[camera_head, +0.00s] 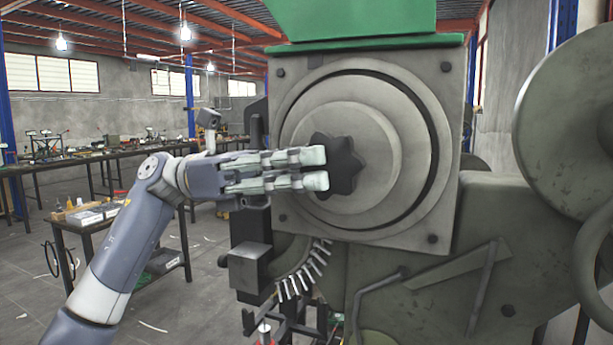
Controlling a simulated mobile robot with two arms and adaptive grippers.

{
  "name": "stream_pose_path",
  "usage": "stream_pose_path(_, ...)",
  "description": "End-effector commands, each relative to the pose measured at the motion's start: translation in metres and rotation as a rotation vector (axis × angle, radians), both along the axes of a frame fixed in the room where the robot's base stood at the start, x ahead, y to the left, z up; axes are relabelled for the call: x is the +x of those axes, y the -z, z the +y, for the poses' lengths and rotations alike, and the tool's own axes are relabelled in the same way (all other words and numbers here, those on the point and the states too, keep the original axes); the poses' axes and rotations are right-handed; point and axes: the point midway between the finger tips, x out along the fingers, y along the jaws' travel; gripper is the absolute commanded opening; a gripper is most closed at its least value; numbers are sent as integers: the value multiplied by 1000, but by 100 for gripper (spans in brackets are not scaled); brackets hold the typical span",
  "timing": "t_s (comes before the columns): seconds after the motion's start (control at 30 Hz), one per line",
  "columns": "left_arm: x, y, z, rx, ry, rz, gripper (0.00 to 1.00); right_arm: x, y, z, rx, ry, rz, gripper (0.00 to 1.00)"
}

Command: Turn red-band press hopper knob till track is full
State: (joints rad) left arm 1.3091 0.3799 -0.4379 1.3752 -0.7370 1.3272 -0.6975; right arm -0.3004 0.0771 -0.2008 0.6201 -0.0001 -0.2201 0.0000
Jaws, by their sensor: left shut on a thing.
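The hopper knob (347,165) is black and star-shaped, at the centre of a round grey hopper disc (385,130) on a square plate. My left gripper (318,168) reaches in from the left, its fingers shut on the knob and covering its left part. The curved track (290,262) below the disc shows several pale rivets side by side along its outer edge; its upper part is partly hidden. The press (440,270) is grey-green with a green top (370,52). I see no red band on it here. My right gripper is not in view.
A large wheel (565,110) stands on the press's right side. A dark block (248,268) sits left of the track. A small table (100,225) with boxes stands behind my left arm, and long workbenches (100,150) run further back. Floor at the left is mostly open.

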Motion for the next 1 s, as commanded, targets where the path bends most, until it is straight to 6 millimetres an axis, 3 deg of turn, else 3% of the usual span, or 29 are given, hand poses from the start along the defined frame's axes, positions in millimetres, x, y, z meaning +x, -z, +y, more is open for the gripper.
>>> stream_pose_path(0.33, 0, 2, -1, 2, 2, 1, 0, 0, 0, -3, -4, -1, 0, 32)
stream_pose_path(0.37, 0, 2, -1, 2, 2, 1, 21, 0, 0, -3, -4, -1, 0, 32)
stream_pose_path(0.4, 0, 2, -1, 3, 2, 1, 27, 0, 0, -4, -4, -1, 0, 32)
stream_pose_path(0.77, 1, 1, 2, 0, 0, 1, 27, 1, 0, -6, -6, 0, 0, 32)
stream_pose_path(1.0, 13, 6, 35, 0, -4, 4, 27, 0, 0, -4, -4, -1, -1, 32)
